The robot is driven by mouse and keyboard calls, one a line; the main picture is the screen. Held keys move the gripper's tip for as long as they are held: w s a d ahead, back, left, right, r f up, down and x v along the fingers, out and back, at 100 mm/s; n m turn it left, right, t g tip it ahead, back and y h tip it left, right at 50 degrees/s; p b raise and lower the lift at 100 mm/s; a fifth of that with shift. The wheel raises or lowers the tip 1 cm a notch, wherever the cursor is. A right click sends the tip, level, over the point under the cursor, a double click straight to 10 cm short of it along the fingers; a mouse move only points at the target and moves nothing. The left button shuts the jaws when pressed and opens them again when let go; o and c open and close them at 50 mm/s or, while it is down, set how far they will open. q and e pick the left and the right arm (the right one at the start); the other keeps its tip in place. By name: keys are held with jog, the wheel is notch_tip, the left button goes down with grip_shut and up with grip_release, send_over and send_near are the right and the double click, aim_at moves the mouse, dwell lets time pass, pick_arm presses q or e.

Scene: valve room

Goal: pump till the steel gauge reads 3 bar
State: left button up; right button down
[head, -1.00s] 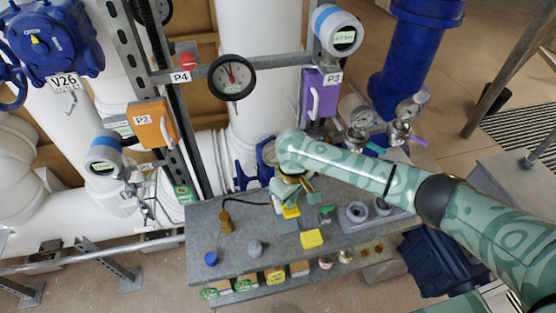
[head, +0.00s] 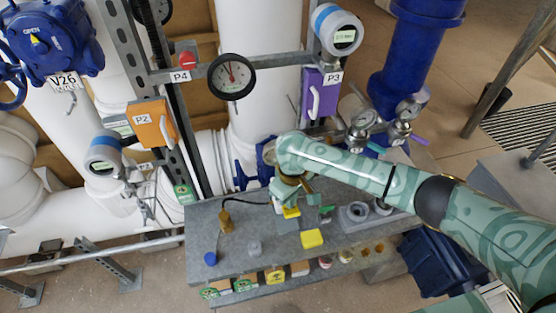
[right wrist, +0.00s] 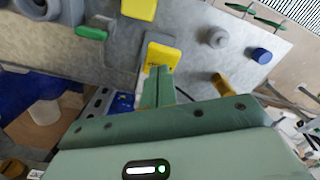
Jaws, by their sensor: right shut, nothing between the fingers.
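My right gripper (head: 291,196) is shut and empty over the grey bench. Its closed fingers (right wrist: 158,80) point at a yellow pad on a grey block (right wrist: 162,56); I cannot tell whether they touch it. In the head view the yellow pad (head: 291,212) shows just below the gripper, partly hidden by it. Round steel-cased gauges (head: 356,112) and (head: 408,108) stand behind the arm at the right; their readings are too small to tell. A black-rimmed dial gauge (head: 231,77) hangs on the rail, its needle near upright. My left gripper is not in view.
Pipes and a rail stand behind. An orange box (head: 153,125) and a purple box (head: 318,95) hang there.

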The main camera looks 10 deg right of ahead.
jog(key=shift+f+b, duration=0.4)
jog(key=shift+f, duration=0.8)
notch_tip(320, 180, up, 5)
jog(key=p, duration=0.6)
jog(key=shift+p, duration=0.45)
notch_tip(320, 180, up, 4)
jog(key=p, duration=0.5)
jog(key=shift+p, duration=0.35)
